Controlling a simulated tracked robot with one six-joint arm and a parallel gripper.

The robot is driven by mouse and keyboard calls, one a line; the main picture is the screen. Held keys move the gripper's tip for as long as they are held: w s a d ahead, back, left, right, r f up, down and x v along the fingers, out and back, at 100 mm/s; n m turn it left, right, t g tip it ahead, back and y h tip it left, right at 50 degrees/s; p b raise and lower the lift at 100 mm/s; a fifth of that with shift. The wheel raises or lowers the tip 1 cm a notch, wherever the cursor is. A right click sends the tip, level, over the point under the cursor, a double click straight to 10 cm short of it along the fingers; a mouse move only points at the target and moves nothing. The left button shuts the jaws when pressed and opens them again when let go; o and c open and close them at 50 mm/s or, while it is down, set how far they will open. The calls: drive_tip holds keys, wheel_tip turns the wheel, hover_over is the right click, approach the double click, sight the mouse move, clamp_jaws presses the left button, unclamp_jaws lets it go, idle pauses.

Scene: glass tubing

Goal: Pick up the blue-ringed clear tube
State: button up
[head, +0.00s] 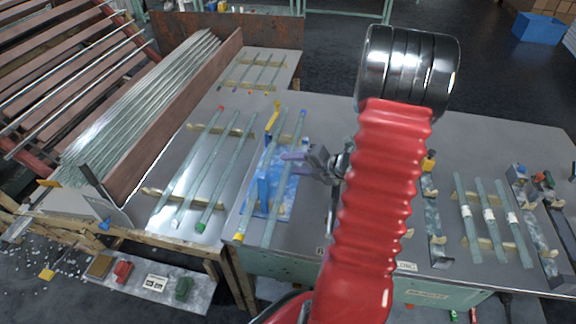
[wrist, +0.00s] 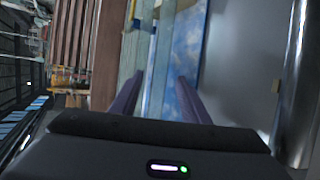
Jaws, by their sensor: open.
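The blue-ringed clear tube (head: 286,178) lies lengthwise over the blue-patterned board on the middle bench. Its blue ring (head: 303,113) is at the far end. My gripper (head: 290,157) has come in from the right, with its purple fingers at the tube's upper half. In the wrist view my gripper (wrist: 158,92) is open, its fingers apart with a pale tube-like strip (wrist: 158,60) running between them. I cannot tell whether either finger touches it. A yellow-ringed tube (head: 256,187) lies to the left, roughly parallel.
More tubes with red and green rings (head: 203,165) lie on wooden rests at left. White-banded tubes (head: 489,215) lie at far right. My red arm hides part of the bench.

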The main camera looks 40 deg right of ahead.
idle(0.5)
clamp_jaws()
idle(0.3)
